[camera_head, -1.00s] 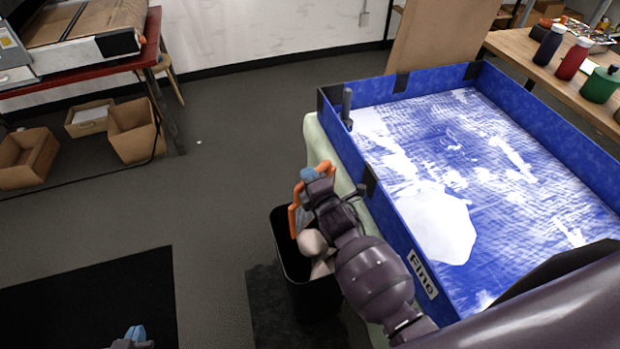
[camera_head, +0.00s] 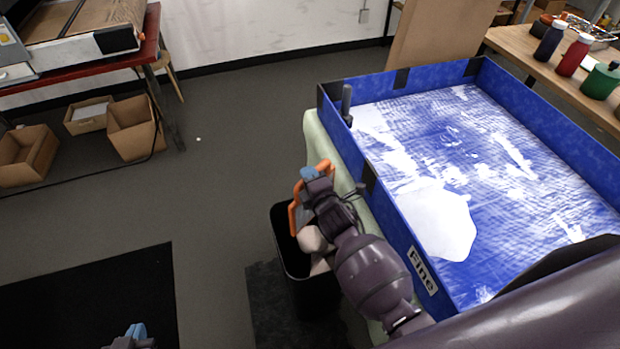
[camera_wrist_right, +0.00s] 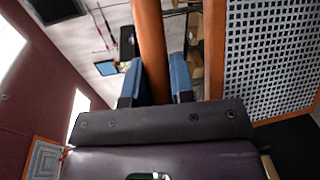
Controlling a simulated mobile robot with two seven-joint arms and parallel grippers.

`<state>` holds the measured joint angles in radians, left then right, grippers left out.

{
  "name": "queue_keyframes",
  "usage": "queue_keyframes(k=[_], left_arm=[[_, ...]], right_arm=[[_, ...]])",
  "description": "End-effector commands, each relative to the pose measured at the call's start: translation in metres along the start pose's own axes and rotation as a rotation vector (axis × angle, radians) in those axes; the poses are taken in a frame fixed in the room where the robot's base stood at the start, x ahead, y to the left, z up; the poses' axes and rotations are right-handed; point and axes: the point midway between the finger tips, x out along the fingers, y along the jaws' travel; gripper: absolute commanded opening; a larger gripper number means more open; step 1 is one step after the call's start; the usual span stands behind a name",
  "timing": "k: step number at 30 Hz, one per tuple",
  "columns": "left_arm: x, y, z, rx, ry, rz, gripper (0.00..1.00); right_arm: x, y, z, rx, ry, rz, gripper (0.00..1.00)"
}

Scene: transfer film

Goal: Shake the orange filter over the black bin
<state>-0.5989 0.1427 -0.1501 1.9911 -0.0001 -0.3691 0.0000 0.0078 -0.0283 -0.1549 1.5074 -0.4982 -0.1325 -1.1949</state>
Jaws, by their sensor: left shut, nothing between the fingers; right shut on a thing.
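The orange filter (camera_head: 294,216) shows in the head view as a bent orange frame, partly hidden by my right gripper. My right gripper (camera_head: 311,174) is shut on it, above the far part of the black bin (camera_head: 278,236). In the right wrist view the blue fingers (camera_wrist_right: 155,82) clasp an orange bar, and a grey mesh in an orange frame (camera_wrist_right: 272,45) shows to the right. The bin stands on the floor beside the blue-walled table, with pale crumpled stuff inside. My left gripper (camera_head: 132,335) is at the bottom left edge, mostly cut off, shut and empty.
The large blue-walled tray (camera_head: 395,215) stands close on the right of the bin, with a "Fine" label and a dark upright post (camera_head: 346,104). A black mat (camera_head: 95,295) lies at the left. Cardboard boxes (camera_head: 135,127) sit far left. Floor between is clear.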

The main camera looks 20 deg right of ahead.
Motion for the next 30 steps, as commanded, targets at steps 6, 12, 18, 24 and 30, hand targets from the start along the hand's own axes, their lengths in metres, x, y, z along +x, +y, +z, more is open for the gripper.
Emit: queue_keyframes(k=[6, 12, 18, 24, 30], left_arm=[[-0.006, -0.001, -0.014, 0.000, 0.011, 0.000, 0.00], [-0.004, -0.001, -0.010, 0.000, 0.004, 0.000, 0.00], [0.003, 0.001, 0.007, 0.000, -0.004, 0.000, 0.00], [0.009, 0.002, 0.024, -0.001, -0.016, 0.000, 0.00], [0.007, 0.002, 0.022, -0.001, -0.016, -0.001, 0.00]], right_arm=[[-0.002, 0.011, 0.001, 0.000, 0.000, 0.000, 0.00], [-0.002, 0.009, 0.001, 0.000, 0.000, 0.000, 0.00], [0.001, -0.009, -0.001, 0.000, 0.001, -0.001, 0.00], [0.004, -0.027, -0.003, 0.001, 0.001, -0.001, 0.00], [0.004, -0.024, -0.003, 0.001, 0.001, 0.001, 0.00]])
